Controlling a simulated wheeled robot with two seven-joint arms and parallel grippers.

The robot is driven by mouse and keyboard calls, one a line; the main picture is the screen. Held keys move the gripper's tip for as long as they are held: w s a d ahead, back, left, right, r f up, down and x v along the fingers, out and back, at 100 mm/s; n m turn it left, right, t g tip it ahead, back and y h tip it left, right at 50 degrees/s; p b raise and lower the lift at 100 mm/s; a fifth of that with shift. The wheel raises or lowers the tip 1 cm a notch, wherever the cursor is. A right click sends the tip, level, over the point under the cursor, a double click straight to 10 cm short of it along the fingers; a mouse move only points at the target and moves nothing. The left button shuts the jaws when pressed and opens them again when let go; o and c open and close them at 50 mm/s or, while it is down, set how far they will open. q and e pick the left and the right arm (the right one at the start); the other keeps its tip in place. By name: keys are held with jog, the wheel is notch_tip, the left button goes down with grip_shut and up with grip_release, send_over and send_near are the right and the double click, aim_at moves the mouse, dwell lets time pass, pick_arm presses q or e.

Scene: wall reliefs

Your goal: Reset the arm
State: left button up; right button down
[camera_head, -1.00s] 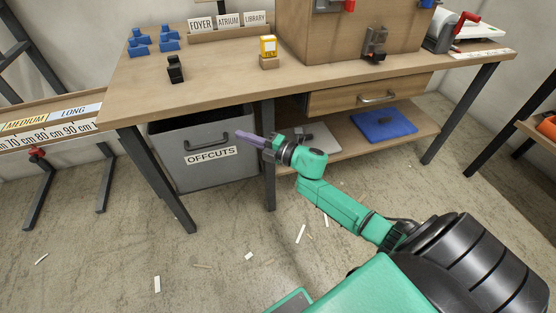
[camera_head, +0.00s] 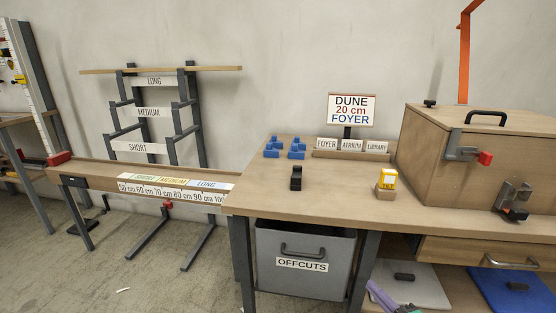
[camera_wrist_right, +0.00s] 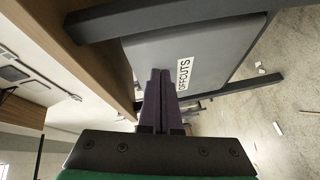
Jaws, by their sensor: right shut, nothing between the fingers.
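My right gripper (camera_head: 378,293) shows its purple fingers at the bottom edge of the head view, in front of the workbench's lower shelf and right of the grey OFFCUTS bin (camera_head: 330,262). In the right wrist view its two fingers (camera_wrist_right: 157,90) lie together, shut and empty, with the OFFCUTS bin (camera_wrist_right: 215,60) beyond them. The rest of my right arm is below the head view. My left gripper is in neither view.
A measuring bench (camera_head: 110,175) and rack stand left. Open floor (camera_head: 170,285) lies lower left.

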jog(key=s+a+f+m+g+h, duration=0.2)
jog(key=s+f+m+g, duration=0.4)
jog(key=s+f+m, duration=0.15)
jog(key=s+a+f+m+g+h, duration=0.25)
jog(key=s+f+m+g, duration=0.25)
jog(key=s+f+m, duration=0.25)
jog(key=s+a+m+g+p, duration=0.1)
jog(key=s+a+g+p, duration=0.1)
jog(key=s+a+g, duration=0.35)
pick_arm(q)
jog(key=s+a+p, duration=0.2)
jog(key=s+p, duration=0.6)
jog(key=p, duration=0.4)
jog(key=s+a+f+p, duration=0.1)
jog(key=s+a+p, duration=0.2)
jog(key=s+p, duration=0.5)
jog(key=p, duration=0.5)
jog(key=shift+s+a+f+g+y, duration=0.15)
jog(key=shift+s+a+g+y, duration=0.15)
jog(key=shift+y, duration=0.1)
pick_arm(e)
jog(key=s+d+f, duration=0.1)
jog(key=s+d, duration=0.2)
jog(key=s, duration=0.6)
jog(key=s+d+t, duration=0.1)
jog(key=s+d, duration=0.3)
jog(key=s, duration=0.5)
jog(key=shift+d+f, duration=0.3)
jog(key=shift+f, duration=0.05)
